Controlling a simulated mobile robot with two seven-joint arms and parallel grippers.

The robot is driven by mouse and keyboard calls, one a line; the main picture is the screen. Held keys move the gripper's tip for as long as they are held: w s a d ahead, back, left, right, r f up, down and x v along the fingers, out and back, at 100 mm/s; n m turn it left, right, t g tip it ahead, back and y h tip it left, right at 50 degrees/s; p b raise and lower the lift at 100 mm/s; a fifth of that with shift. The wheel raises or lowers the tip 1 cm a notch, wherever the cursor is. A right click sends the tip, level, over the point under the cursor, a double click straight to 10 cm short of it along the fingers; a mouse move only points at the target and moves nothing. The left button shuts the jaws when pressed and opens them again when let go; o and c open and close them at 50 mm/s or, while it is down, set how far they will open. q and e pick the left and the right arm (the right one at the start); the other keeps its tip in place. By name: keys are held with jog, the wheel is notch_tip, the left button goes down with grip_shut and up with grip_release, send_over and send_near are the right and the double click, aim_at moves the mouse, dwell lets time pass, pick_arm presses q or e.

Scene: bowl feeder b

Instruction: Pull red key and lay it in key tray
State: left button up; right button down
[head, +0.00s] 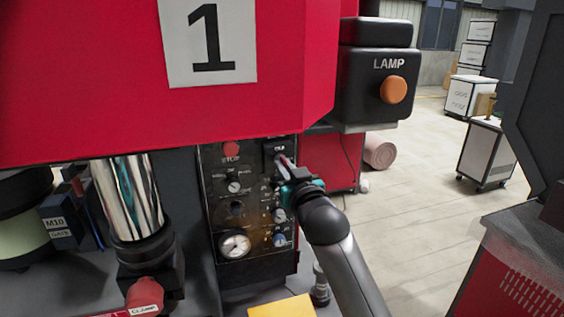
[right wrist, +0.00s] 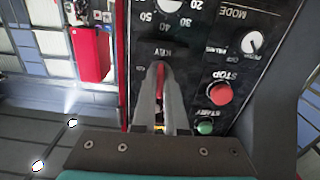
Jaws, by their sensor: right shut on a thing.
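My right gripper (head: 283,162) reaches up from the lower right to the upper right part of a black control panel (head: 208,185). In the right wrist view its fingers (right wrist: 160,75) are closed around a narrow red thing, the red key (right wrist: 161,73), directly beside the upside-down KEY label on the panel. The key shows only as a red strip between the fingers. Whether it still sits in its lock I cannot tell. No key tray can be made out for sure; a yellow surface (head: 282,307) shows at the bottom edge. My left gripper is not in view.
The panel carries a red STOP button (right wrist: 219,91), a green START button (right wrist: 205,127), knobs and a gauge (head: 235,245). A red machine body (head: 110,100) overhangs it. A black LAMP box (head: 375,85) stands out at upper right. Open floor lies to the right.

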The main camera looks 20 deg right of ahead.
jog(key=shift+s+d+p, duration=0.1)
jog(key=shift+s+p, duration=1.25)
jog(key=shift+s, duration=1.45)
